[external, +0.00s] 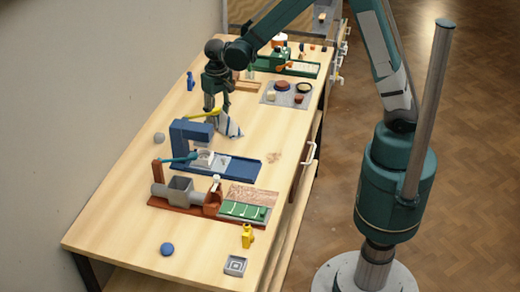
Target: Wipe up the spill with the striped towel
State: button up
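A white cloth with bluish stripes (229,125), which looks like the striped towel, sits bunched on the wooden table behind the blue machine. My gripper (216,106) points down right at the towel's upper left edge. The fingers are small and partly merge with the towel, so I cannot tell whether they are closed on it. A faint brownish patch (274,157) on the bare wood near the table's right edge looks like the spill. It lies to the right of and nearer the camera than the towel.
A red-brown device (180,190) and a green tray (243,210) are nearer the camera. A grey board (286,95) with small items lies farther back. Bare wood lies between towel and patch.

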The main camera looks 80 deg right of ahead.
jog(key=o, duration=0.4)
jog(key=shift+f, duration=0.15)
jog(key=shift+f+b, duration=0.95)
jog(key=shift+f, duration=0.25)
grip_shut()
jog(key=shift+r+p, duration=0.2)
jog(key=shift+p, duration=0.75)
jog(key=p, duration=0.3)
